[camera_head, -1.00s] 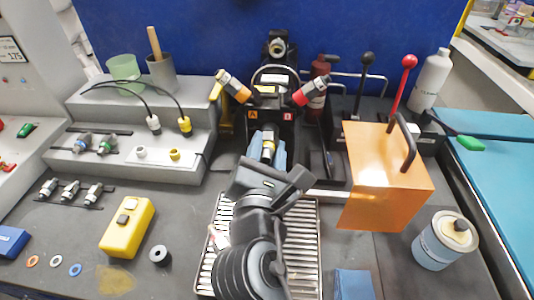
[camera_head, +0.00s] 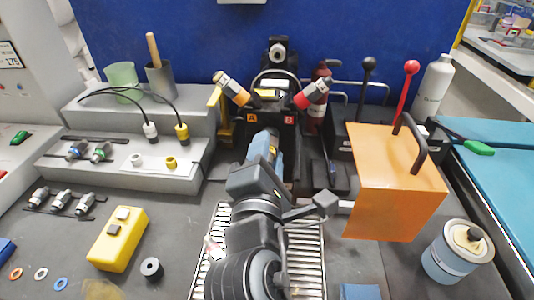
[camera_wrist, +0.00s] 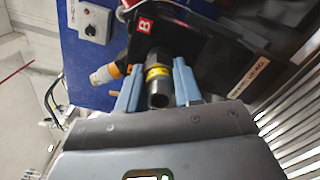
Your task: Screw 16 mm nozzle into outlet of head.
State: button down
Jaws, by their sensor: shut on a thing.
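My gripper (camera_wrist: 158,82) has blue fingers shut on a dark cylindrical nozzle with a yellow band (camera_wrist: 157,74). The nozzle's open end faces the wrist camera; its far end lies against or close under the black head (camera_wrist: 180,22), which carries a red B label. I cannot tell whether its thread is engaged, and the outlet is hidden. In the head view the gripper (camera_head: 266,148) is at the front of the black head (camera_head: 272,118), below the A and B labels. My wrist and fingers mostly cover the nozzle there.
An orange box (camera_head: 398,195) with a black handle stands close right of my arm. A slatted metal tray (camera_head: 312,255) lies beneath it. A grey stepped rack (camera_head: 130,165) with connectors and a yellow block (camera_head: 118,238) are left. A can (camera_head: 455,250) stands at front right.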

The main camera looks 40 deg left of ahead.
jog(key=shift+f+m+b, duration=0.15)
jog(key=shift+m+b, duration=0.65)
jog(key=shift+m, duration=0.4)
jog(key=m+b, duration=0.2)
jog(key=m, duration=0.2)
jog(key=m+b, duration=0.2)
jog(key=m, duration=0.2)
jog(key=shift+m+b, duration=0.55)
jog(key=shift+m, duration=0.25)
